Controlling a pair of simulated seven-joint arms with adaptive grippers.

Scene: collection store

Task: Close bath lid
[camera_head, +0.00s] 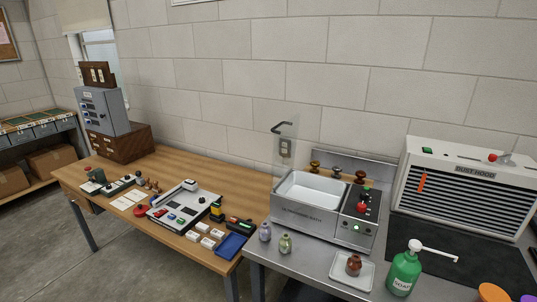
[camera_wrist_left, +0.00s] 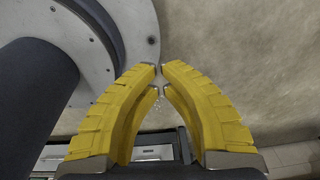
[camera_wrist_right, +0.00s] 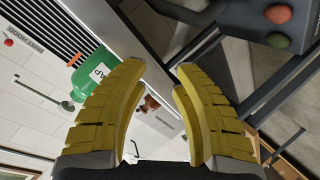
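The ultrasonic bath (camera_head: 310,214) stands on the grey bench at centre right in the head view. Its white basin (camera_head: 312,188) is uncovered. A faint clear panel (camera_head: 293,135), seemingly the raised lid, stands at the basin's back left, with a black bar handle (camera_head: 281,128) at its top. Its outline is hard to make out. Neither gripper shows in the head view. In the left wrist view my left gripper (camera_wrist_left: 157,72) has its yellow fingertips nearly together, with nothing between them. In the right wrist view my right gripper (camera_wrist_right: 162,68) is open and empty.
Green soap bottle (camera_head: 404,270), small dish (camera_head: 352,271) with a brown jar, and two small vases (camera_head: 285,243) stand near the bath's front. Dust hood (camera_head: 465,185) is at right. A wooden table (camera_head: 130,225) with instruments adjoins on the left.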

